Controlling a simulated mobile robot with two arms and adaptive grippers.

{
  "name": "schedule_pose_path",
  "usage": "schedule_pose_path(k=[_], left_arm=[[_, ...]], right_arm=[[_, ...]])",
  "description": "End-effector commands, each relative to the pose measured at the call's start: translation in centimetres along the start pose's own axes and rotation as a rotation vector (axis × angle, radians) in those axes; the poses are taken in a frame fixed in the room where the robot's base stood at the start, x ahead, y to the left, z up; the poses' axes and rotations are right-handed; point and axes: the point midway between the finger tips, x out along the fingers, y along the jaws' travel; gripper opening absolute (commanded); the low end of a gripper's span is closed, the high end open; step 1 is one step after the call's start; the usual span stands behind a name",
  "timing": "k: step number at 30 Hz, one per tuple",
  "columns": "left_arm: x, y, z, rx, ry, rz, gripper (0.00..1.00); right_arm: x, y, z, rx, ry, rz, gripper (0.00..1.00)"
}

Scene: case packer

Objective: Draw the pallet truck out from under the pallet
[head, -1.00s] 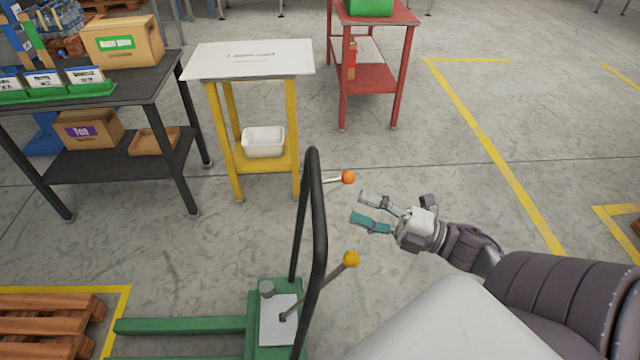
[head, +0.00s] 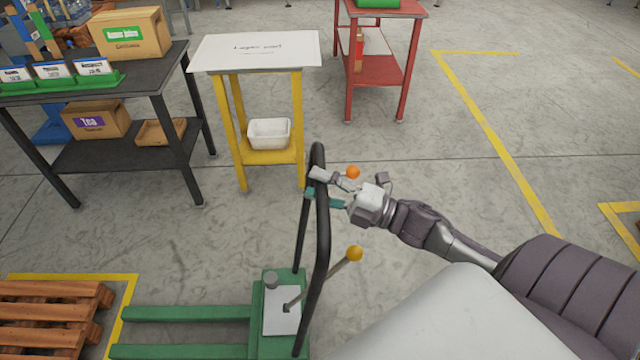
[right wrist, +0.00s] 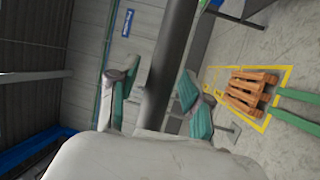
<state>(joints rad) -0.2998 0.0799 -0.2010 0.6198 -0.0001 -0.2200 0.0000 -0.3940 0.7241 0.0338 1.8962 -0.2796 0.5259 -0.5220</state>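The green pallet truck (head: 258,325) stands at the bottom of the head view, its forks (head: 190,313) pointing left. A wooden pallet (head: 45,315) lies left of the fork tips, which show outside it with a small gap. The forks (right wrist: 298,97) and pallet (right wrist: 250,92) also show in the right wrist view. The truck's black handle (head: 322,250) rises upright. My right gripper (head: 312,184) is at the handle's upper part, its open fingers on either side of the bar (right wrist: 168,70). Contact is not clear. My left gripper is not in view.
A yellow-legged table (head: 255,55), a dark workbench (head: 150,80) with boxes and a red stand (head: 385,75) are beyond the truck. Levers with an orange knob (head: 353,172) and a yellow knob (head: 354,253) stick out near the handle.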

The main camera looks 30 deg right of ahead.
Motion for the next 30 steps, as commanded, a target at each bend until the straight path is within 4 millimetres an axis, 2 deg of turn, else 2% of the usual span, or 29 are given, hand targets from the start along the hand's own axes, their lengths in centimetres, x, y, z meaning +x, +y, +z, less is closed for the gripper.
schedule_pose_path(k=[1, 6, 8, 16, 22, 29, 30], left_arm=[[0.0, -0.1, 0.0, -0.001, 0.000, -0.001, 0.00], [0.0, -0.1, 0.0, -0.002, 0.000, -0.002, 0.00], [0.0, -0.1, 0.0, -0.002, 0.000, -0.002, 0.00], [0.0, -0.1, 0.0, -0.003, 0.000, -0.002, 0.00], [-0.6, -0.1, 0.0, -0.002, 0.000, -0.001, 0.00], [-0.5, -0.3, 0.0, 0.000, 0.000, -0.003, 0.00], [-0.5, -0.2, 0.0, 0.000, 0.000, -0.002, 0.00]], right_arm=[[0.0, 0.0, 0.0, 0.000, 0.000, 0.000, 0.37], [0.0, 0.0, 0.0, 0.000, 0.000, 0.000, 0.08], [0.0, 0.0, 0.0, 0.000, 0.000, 0.000, 0.00], [-0.1, 0.0, 0.0, 0.001, 0.000, 0.000, 0.00], [-1.7, 0.4, 0.7, 0.000, -0.003, -0.002, 0.00], [-1.7, 0.3, 0.8, 0.000, -0.003, 0.000, 0.00], [-1.7, 0.3, 0.8, 0.000, -0.002, 0.000, 0.30]])
